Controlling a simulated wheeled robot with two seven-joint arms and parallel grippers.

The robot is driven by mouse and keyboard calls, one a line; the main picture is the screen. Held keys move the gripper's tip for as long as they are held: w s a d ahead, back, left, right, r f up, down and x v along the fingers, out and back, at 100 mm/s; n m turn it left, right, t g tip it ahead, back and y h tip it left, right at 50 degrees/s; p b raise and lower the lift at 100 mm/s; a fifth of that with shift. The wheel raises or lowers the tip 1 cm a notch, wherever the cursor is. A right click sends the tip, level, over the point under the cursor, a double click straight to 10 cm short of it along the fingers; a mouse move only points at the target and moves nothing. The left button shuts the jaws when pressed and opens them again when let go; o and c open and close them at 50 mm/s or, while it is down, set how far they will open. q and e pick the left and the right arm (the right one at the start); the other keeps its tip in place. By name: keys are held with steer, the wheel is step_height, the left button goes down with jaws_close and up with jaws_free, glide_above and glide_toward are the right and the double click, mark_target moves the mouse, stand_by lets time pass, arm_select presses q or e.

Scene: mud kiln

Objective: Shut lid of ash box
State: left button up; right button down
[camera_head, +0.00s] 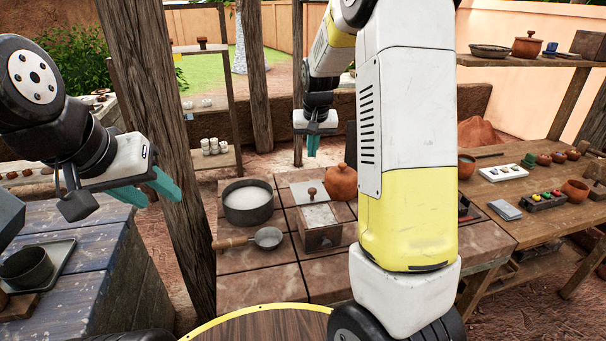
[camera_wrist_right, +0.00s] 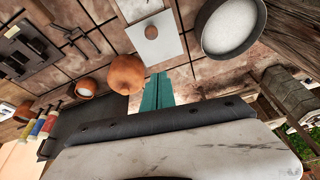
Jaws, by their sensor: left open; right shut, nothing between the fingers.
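The ash box (camera_head: 319,238) is a brown box on the tiled counter in the head view, with pale ash showing in its top. Its light grey lid (camera_head: 303,187) with a dark knob lies at its far side, leaving the ash uncovered. In the right wrist view the lid (camera_wrist_right: 158,50) is a pale plate with a dark knob. My right gripper (camera_head: 313,147) is shut and empty, above and behind the box, fingers down; its teal fingers (camera_wrist_right: 157,92) also show in the wrist view. My left gripper (camera_head: 158,190) is open and empty at the left, away from the box.
An orange clay pot (camera_head: 341,183) stands right behind the ash box. A pot of white contents (camera_head: 248,204) and a ladle (camera_head: 266,238) are at its left. My right forearm hides the counter's right part. A wooden post (camera_head: 155,120) stands near my left gripper.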

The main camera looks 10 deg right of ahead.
steer(key=x, duration=1.1)
steer(key=shift+w+d+r, duration=0.1)
steer(key=shift+d, duration=0.1)
steer(key=s, duration=0.2)
steer(key=shift+s+a+f, duration=0.2)
steer(key=shift+s+f, duration=0.15)
steer(key=shift+s, duration=0.05)
steer(key=shift+s+f, duration=0.1)
steer(key=shift+s, duration=0.35)
